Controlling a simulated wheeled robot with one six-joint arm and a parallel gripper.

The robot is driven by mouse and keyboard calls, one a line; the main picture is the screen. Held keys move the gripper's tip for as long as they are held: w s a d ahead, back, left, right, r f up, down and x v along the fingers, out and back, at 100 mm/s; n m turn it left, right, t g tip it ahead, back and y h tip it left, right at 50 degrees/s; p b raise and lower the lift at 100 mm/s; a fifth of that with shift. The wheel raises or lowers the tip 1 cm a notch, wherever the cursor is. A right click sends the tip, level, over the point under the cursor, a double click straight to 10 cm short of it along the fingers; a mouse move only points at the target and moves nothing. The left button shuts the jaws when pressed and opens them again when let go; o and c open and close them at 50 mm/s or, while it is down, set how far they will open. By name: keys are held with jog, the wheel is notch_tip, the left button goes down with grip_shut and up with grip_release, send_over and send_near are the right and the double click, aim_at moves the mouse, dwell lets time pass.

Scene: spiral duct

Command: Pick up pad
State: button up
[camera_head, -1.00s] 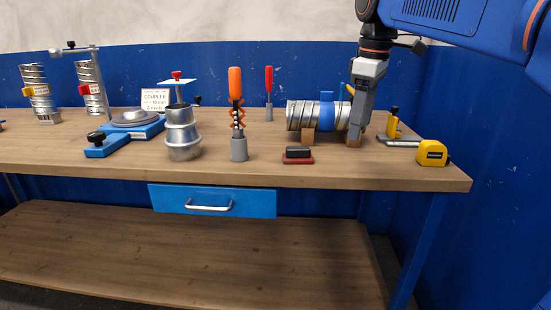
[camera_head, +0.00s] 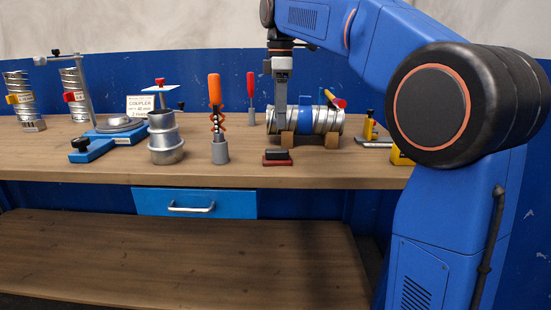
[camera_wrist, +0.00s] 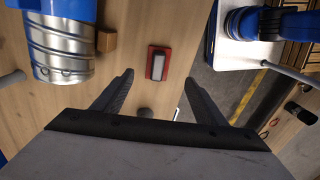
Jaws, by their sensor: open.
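The pad (camera_head: 277,157) is a small red base with a dark grip on top. It lies on the bench near the front edge, below the left end of the spiral duct. In the wrist view the pad (camera_wrist: 158,63) shows with a lighter grey top, between the tips of the open fingers and apart from them. My gripper (camera_head: 279,122) points down above and behind the pad in the head view. It also shows in the wrist view (camera_wrist: 159,80), empty.
The spiral duct (camera_head: 320,120) with its blue band rests on wooden blocks close beside my gripper. An orange-handled tool (camera_head: 214,90) stands in a grey holder left of the pad, near stepped metal couplers (camera_head: 166,145). Bench front (camera_head: 330,172) is clear.

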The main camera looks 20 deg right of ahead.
aim_at(280, 149)
notch_tip(280, 149, down, 12)
jog(key=shift+w+d+r, duration=0.1)
jog(key=shift+w, duration=0.05)
dwell(0.5)
jog(key=c, duration=1.2)
jog(key=shift+o, duration=0.2)
jog(key=shift+r, duration=0.15)
notch_tip(280, 149, up, 10)
jog(key=shift+f, duration=0.1)
